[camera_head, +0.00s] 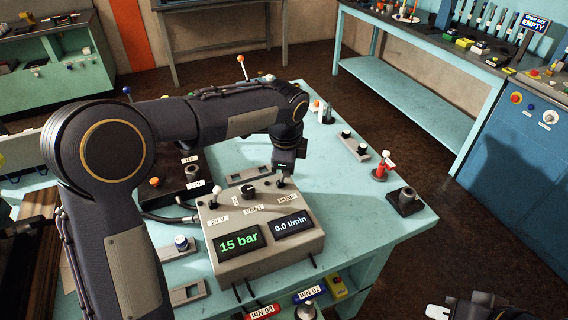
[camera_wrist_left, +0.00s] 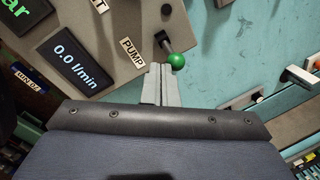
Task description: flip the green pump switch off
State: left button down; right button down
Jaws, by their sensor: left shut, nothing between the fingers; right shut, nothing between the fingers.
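The green pump switch (camera_wrist_left: 175,61) is a short metal lever with a green ball tip, beside the PUMP label (camera_wrist_left: 132,50) on the grey control box (camera_head: 222,266). In the head view my left gripper hides its green tip. My left gripper (camera_head: 283,182) is over the box's far right part. In the left wrist view its shut, empty fingers (camera_wrist_left: 160,72) are right beside the green ball; I cannot tell whether they touch it. The displays read 15 bar (camera_head: 239,243) and 0.0 l/min (camera_head: 292,225). My right gripper (camera_head: 438,312) is partly visible at the bottom right, away from the box.
Another toggle with a pale tip (camera_head: 214,193) and a black knob (camera_head: 249,191) share the box top. A red fitting (camera_head: 380,172) and a black block with a knob (camera_head: 406,201) stand on the teal table (camera_head: 360,235) to the right. Bare tabletop lies between.

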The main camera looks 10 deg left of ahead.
pick_arm(q)
jog(key=shift+r+p, duration=0.8)
pick_arm(e)
jog(key=shift+r, duration=0.8)
